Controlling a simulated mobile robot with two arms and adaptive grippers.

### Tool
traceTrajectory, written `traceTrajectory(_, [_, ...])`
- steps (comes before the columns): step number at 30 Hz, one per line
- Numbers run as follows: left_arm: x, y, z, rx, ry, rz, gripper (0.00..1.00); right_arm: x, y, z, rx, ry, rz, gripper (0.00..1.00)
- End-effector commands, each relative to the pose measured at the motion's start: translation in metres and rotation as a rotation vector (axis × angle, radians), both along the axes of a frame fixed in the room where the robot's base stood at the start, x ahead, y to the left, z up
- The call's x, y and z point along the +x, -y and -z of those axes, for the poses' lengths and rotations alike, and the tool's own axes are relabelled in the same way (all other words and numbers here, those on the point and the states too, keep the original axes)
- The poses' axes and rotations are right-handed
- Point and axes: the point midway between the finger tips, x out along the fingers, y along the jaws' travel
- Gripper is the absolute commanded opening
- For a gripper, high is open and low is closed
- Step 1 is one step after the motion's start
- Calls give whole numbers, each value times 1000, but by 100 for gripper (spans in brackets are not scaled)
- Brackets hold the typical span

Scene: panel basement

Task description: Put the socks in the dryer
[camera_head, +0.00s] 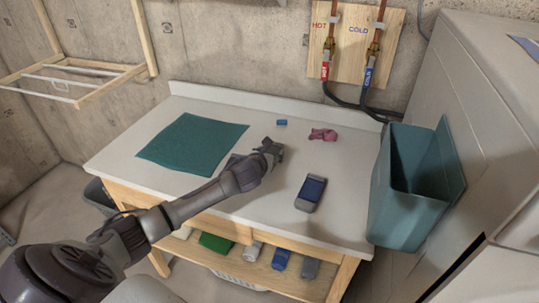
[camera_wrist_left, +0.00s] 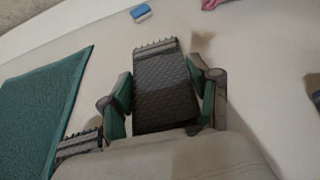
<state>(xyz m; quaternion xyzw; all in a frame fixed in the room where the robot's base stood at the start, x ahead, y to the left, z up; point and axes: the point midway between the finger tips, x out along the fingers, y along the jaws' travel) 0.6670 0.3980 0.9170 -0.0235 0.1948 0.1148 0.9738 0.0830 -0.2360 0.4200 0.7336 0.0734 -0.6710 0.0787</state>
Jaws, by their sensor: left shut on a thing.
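My left gripper (camera_head: 271,149) is low over the white tabletop, to the right of the teal mat. In the left wrist view, its two green-padded fingers (camera_wrist_left: 162,100) are closed on both sides of a dark grey knitted piece with a ribbed edge, which looks like a sock (camera_wrist_left: 160,88). A second dark ribbed bit (camera_wrist_left: 82,146) shows at lower left, partly hidden by the gripper. I cannot tell whether the sock is clear of the table. A large pale machine (camera_head: 480,115), possibly the dryer, stands at right; no door opening shows. My right gripper is out of view.
The white table (camera_head: 180,97) holds a teal mat (camera_head: 192,143), a small blue-and-white block (camera_head: 282,122), a crumpled pink thing (camera_head: 323,134) and a blue-grey box (camera_head: 311,193). A teal bin (camera_head: 410,205) hangs at right. Hoses and taps (camera_head: 325,72) are behind.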

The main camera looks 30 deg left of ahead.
Motion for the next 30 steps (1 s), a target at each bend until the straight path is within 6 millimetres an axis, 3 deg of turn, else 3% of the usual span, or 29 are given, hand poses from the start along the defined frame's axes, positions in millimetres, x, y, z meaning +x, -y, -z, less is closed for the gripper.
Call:
traceTrajectory(12, [0, 0, 10, 1, 1, 0, 28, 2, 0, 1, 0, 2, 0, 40])
traceTrajectory(13, [0, 0, 10, 2, 1, 1, 65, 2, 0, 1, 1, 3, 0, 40])
traceTrajectory(17, [0, 0, 10, 1, 0, 0, 86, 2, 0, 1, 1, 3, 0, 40])
traceTrajectory(30, [-5, 1, 5, 3, 0, 1, 87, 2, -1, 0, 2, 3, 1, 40])
